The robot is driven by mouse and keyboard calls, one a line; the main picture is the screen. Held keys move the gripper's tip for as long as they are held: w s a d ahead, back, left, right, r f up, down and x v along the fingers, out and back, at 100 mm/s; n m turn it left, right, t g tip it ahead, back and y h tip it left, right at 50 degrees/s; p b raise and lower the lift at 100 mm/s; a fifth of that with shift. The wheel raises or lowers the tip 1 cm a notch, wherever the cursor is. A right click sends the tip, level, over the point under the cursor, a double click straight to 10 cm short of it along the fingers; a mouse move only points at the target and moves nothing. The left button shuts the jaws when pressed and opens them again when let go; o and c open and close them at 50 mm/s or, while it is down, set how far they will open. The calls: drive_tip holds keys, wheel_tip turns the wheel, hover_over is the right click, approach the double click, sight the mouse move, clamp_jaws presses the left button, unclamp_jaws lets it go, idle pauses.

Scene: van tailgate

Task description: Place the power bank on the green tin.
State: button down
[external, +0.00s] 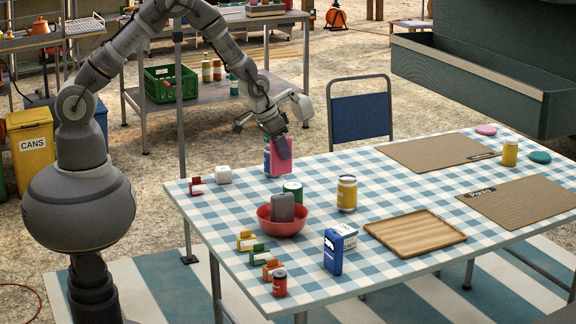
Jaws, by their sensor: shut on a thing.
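My gripper (284,148) is above the table's far left part, shut on a flat pink block (275,171). I cannot tell for sure whether this block is the power bank. A blue can-like thing (266,160) shows at its left edge, partly hidden. The green tin (293,187) stands on the table just behind the red bowl, in front of and slightly right of the pink block. The bowl hides its lower part. A grey rounded block (283,207) stands upright in the red bowl (282,225).
A yellow can (347,193) stands right of the green tin. A blue box (333,251), a wooden tray (415,238) and small coloured pieces are nearer the front. The checked cloth between them is clear.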

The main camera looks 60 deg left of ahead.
sight(292, 147)
drive_tip(key=w, duration=0.3)
drive_tip(key=shift+d+f, duration=0.15)
drive_tip(key=shift+d, duration=0.05)
drive_tip(key=shift+w+f+b, duration=0.2)
drive_tip(key=shift+w+b, duration=0.15)
drive_tip(key=shift+b, duration=0.1)
wheel_tip(292, 147, down, 3)
drive_tip(key=shift+f+b, duration=0.2)
drive_tip(key=shift+b, duration=0.6)
drive_tip(key=shift+r, duration=0.15)
drive_tip(key=c, duration=0.8)
unclamp_jaws()
drive_tip(key=shift+c, duration=0.2)
